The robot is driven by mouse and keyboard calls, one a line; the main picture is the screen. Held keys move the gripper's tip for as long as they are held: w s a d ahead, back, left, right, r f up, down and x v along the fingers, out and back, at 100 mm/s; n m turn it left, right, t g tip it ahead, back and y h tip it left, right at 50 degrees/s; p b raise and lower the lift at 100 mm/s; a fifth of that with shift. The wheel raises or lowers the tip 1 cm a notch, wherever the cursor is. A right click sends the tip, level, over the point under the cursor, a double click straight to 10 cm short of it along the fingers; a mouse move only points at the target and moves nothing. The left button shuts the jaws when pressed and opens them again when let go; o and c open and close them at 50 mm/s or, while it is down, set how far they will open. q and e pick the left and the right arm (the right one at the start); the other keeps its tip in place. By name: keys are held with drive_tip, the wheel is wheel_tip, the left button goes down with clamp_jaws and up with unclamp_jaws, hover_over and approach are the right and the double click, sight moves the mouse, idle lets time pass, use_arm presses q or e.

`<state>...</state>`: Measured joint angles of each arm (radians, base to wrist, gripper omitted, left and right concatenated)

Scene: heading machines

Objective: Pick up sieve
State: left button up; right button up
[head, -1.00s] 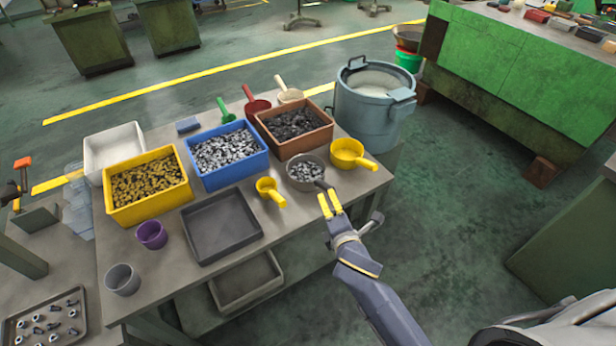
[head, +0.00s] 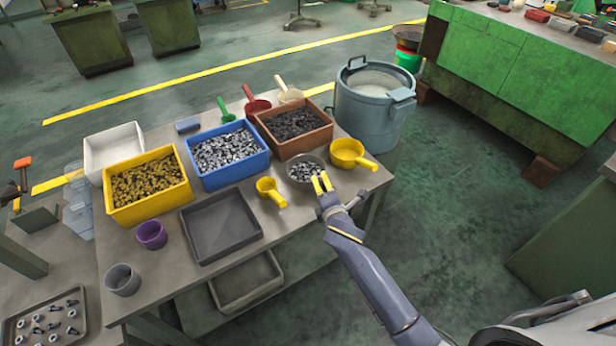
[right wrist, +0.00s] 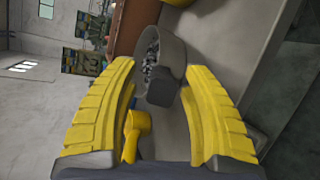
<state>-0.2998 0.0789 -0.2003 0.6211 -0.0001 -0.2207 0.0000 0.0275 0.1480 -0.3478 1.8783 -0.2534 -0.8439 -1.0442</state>
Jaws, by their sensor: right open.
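The sieve (head: 294,178) is a grey round pan holding small metal parts, on the table's right side. Its short dark handle points at my right gripper (head: 322,183), whose yellow fingers partly hide it in the head view. In the right wrist view the sieve (right wrist: 173,48) lies ahead, and its handle end shows between the spread fingers of the right gripper (right wrist: 160,75). The right gripper is open and holds nothing. Whether a finger touches the handle cannot be told. My left gripper is out of view.
A yellow scoop (head: 347,152) stands close right of the sieve, a smaller yellow scoop (head: 266,187) to its left. A brown bin (head: 293,147) is right behind. A grey tray (head: 220,228) lies farther left.

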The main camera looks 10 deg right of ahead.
drive_tip(key=shift+w+f, duration=0.15)
drive_tip(key=shift+w, duration=0.35)
clamp_jaws()
